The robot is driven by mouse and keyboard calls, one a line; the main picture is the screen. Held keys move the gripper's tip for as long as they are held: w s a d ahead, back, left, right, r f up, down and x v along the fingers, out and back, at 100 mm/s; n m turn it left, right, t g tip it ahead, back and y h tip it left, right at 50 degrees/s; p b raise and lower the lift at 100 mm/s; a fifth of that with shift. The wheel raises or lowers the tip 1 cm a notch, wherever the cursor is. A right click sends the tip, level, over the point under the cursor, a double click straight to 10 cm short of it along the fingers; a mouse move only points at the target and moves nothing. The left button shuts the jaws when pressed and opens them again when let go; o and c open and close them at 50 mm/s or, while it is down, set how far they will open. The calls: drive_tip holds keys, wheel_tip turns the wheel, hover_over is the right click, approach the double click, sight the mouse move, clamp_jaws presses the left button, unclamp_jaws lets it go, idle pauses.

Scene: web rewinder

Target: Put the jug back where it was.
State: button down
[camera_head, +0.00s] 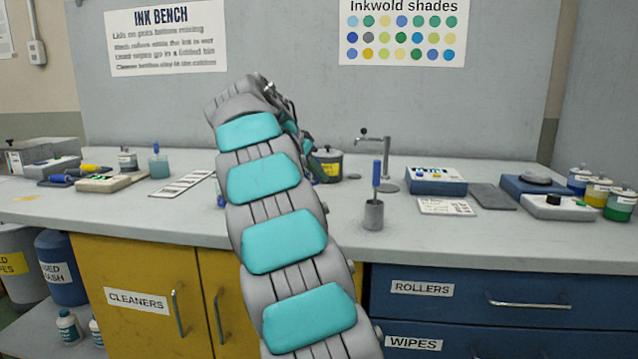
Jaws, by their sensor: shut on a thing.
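My arm reaches up over the bench and bends down on its far side. The end of it, with my gripper (306,143), shows only in part as a dark shape past the arm's right edge. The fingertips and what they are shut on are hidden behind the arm. I cannot make out a jug clearly anywhere. A dark pot (328,168) with a yellow label stands just right of the arm. I cannot tell whether my gripper touches it. A small blue thing (220,194) shows in part at the arm's left edge.
The grey bench top (300,222) has free room at its front. A grey cup (373,214) with a blue-handled tool stands right of the arm. Behind it are a tap (386,150) and a blue-and-white device (435,181). Ink jars (598,193) stand far right.

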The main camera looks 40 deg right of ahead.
sight(316, 183)
drive_tip(key=shift+w+d, duration=0.35)
drive_tip(key=shift+d, duration=0.1)
drive_tip(key=shift+f, duration=1.7)
drive_tip(key=shift+f, duration=0.15)
drive_tip(key=shift+f, duration=0.1)
drive_tip(key=c, duration=0.9)
unclamp_jaws()
drive_tip(key=shift+r, duration=0.2)
drive_tip(key=v, duration=1.2)
drive_tip(key=shift+r, duration=0.1)
